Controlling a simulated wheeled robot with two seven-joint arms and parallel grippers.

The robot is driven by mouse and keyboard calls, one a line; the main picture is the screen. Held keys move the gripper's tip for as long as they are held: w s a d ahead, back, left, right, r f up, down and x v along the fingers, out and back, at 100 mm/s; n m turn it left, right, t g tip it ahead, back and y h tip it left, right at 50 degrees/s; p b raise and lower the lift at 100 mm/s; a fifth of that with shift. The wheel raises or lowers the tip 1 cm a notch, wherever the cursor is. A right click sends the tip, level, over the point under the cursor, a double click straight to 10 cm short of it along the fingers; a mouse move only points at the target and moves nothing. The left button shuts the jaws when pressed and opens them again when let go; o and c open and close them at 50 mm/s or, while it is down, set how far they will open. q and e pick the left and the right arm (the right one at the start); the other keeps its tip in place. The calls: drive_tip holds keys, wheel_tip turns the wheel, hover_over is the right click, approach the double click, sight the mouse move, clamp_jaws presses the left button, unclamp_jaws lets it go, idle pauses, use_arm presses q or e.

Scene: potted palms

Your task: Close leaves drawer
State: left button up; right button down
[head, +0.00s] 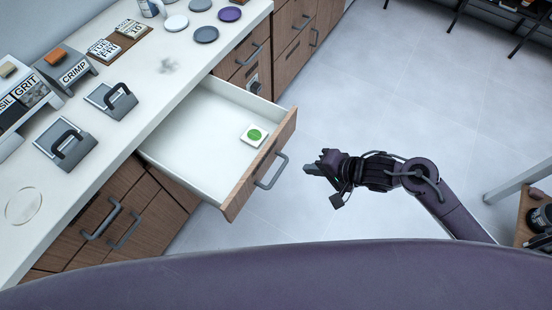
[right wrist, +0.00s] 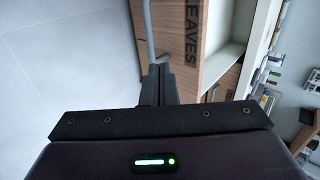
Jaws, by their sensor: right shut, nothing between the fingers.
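The leaves drawer (head: 262,166) is pulled far out of the counter in the head view. It has a wooden front, a white inside and a grey bar handle (head: 271,171). A small white square with a green round mark (head: 254,135) lies inside it. My right gripper (head: 310,168) is shut and empty, a little to the right of the handle in the head view. In the right wrist view the gripper's fingers (right wrist: 158,85) point toward the handle (right wrist: 149,35) and the drawer front (right wrist: 185,45), which reads "LEAVES". I cannot tell whether they touch. My left gripper is not in view.
The white counter (head: 155,85) holds grey lids with handles (head: 66,147), labelled boxes and several round discs. Other closed drawers with handles (head: 102,218) are below it. The tiled floor (head: 390,100) right of the drawer is clear. A table leg (head: 515,183) stands at the right edge.

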sight(267, 161)
drive_tip(key=shift+w+a+r+b+x, duration=0.15)
drive_tip(key=shift+a+r+x, duration=0.15)
drive_tip(key=shift+x, duration=1.85)
drive_tip(key=shift+w+a+r+b+x, duration=0.15)
drive_tip(key=shift+w+a+r+x, duration=0.2)
drive_tip(key=shift+x, duration=1.75)
drive_tip(key=shift+a+r+b+x, duration=0.15)
drive_tip(key=shift+r+x, duration=0.25)
drive_tip(key=shift+x, duration=1.75)
